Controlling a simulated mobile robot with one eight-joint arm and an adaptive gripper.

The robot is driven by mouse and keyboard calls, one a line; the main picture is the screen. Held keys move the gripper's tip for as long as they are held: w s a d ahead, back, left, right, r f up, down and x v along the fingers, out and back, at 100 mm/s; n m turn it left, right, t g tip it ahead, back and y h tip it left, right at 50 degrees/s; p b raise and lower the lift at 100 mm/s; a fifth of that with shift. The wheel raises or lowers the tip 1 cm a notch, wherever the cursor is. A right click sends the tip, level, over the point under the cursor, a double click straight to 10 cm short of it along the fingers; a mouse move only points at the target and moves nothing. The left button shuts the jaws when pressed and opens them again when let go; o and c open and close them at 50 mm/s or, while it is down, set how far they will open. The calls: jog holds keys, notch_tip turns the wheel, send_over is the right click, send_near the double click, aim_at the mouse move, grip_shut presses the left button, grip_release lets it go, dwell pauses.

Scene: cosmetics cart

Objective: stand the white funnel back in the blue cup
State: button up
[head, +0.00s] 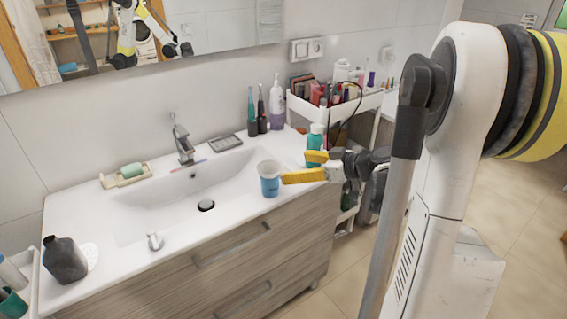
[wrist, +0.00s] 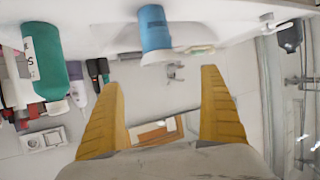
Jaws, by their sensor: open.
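The blue cup (head: 269,181) stands upright near the right front edge of the sink counter, with a pale rim. In the wrist view the scene is upside down, and the cup (wrist: 155,32) lies beyond and between my finger lines. A small whitish piece (head: 155,241), which looks like the funnel on its side, lies at the counter's front edge, left of the cup. It shows at the upper right of the wrist view (wrist: 268,21). My gripper (head: 296,167) is open, its yellow fingers just right of the cup. Nothing is between them in the wrist view (wrist: 160,82).
A green bottle (head: 315,142) stands close behind my gripper. The cart (head: 337,107) with cosmetics is at the right. A dark bottle (head: 65,262) and white disc (head: 92,256) are at the left front. The basin (head: 165,205) is open; the tap (head: 182,145) stands behind it.

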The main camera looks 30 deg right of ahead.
jog(key=s+a+r+m+g+h, duration=0.1)
jog(key=s+a+g, duration=0.15)
jog(key=a, duration=0.55)
jog(key=s+a+r+m+g+h, duration=0.15)
jog(key=s+a, duration=0.25)
jog(key=a, duration=0.4)
jog(key=s+a+m+h, duration=0.1)
jog(key=s+a, duration=0.2)
jog(key=s, duration=0.3)
jog(key=s+a+m+g+h, duration=0.1)
jog(key=s+a+h, duration=0.1)
jog(key=s, duration=0.3)
jog(key=shift+s+a+f, duration=0.3)
jog(key=shift+s+a, duration=0.05)
jog(key=shift+a, duration=0.3)
